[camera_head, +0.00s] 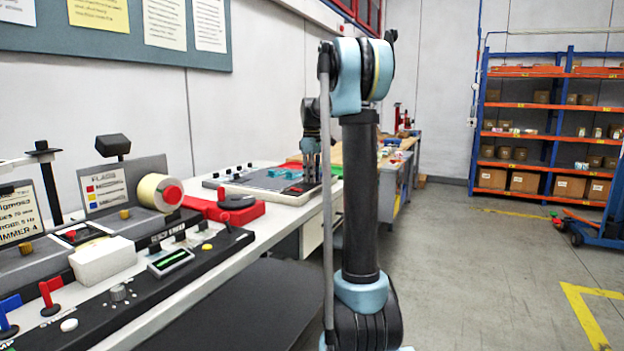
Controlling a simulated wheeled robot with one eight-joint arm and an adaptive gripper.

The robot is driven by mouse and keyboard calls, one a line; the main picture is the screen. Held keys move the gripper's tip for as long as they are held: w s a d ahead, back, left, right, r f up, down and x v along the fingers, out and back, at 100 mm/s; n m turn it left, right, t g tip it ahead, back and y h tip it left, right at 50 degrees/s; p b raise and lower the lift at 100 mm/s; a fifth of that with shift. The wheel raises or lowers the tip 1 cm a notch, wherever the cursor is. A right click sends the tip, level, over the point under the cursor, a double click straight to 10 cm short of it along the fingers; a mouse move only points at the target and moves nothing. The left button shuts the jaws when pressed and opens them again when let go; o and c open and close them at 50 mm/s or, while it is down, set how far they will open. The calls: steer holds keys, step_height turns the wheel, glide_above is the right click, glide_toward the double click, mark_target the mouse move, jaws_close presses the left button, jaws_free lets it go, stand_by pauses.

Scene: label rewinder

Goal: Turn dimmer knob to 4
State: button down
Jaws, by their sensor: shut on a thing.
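My gripper (312,172) points down at the right end of a grey panel (262,181) on the far part of the bench. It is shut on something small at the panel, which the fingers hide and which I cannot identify. Teal pieces (297,188) lie just left of the fingers. A silver ribbed knob (118,292) stands on the near black console (150,298), well apart from my gripper. I cannot read a dimmer label or scale beside either place. A sign (17,215) at the left edge bears the text "DIMMER 4".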

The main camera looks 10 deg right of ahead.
steer(key=m, duration=0.6)
steer(key=shift+m, duration=0.3)
steer(key=m, duration=1.2)
steer(key=shift+m, duration=0.3)
steer(key=m, duration=0.6)
steer(key=shift+m, duration=0.4)
steer(key=c, duration=1.3)
jaws_free()
step_height(320, 180, up, 12)
steer(key=shift+f, duration=0.1)
